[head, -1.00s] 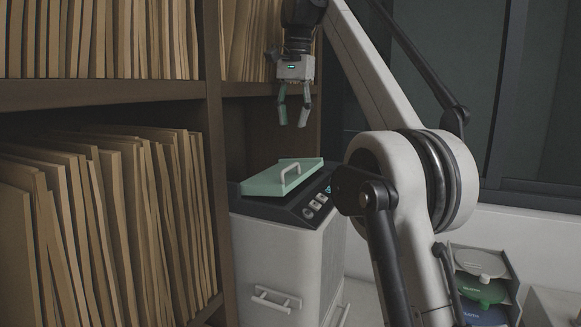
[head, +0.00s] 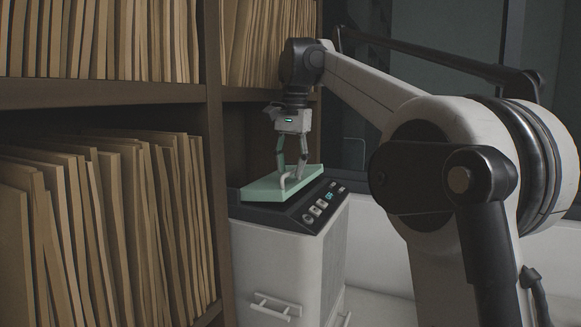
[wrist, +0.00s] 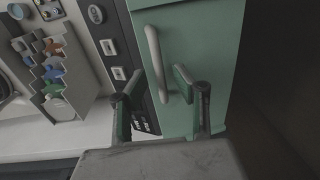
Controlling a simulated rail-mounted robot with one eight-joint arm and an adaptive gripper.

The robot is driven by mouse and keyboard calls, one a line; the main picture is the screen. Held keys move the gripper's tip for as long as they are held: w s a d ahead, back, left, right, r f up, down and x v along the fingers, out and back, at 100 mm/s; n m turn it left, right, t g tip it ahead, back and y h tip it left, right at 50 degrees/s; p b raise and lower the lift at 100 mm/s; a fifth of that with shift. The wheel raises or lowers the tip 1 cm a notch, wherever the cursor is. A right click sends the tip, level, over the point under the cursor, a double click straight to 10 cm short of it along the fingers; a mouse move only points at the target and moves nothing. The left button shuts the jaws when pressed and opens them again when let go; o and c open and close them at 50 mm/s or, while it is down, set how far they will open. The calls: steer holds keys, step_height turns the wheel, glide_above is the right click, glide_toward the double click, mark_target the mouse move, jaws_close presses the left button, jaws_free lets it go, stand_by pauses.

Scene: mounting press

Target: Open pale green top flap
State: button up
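The pale green top flap (head: 260,191) lies down on top of the white press (head: 268,252). A pale bar handle (head: 285,182) stands up from the flap near its right edge. My gripper (head: 289,172) points down just above the flap, at the handle. In the wrist view the flap (wrist: 208,45) fills the upper middle, and the handle (wrist: 156,62) runs between my two fingers. My gripper is open, with a finger on either side of the handle and gaps between. Whether a fingertip touches the flap cannot be told.
A dark panel with buttons (head: 320,207) borders the flap on the right. Wooden shelves full of folders (head: 100,225) stand close on the left. The press has a drawer handle (head: 272,306) low on its front. A holder with coloured pieces (wrist: 50,75) shows in the wrist view.

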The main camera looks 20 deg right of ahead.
steer(key=shift+f, duration=0.1)
steer(key=shift+c, duration=0.3)
jaws_close()
steer(key=shift+w+a+r+p, duration=0.15)
steer(key=shift+a+r+p, duration=0.05)
steer(key=shift+r+p, duration=0.25)
steer(key=shift+w+a+r+p, duration=0.15)
steer(key=shift+a+r+p, duration=0.05)
steer(key=shift+r+p, duration=0.2)
steer(key=shift+f, duration=0.1)
steer(key=shift+o, duration=0.3)
jaws_free()
steer(key=shift+w+f, duration=0.1)
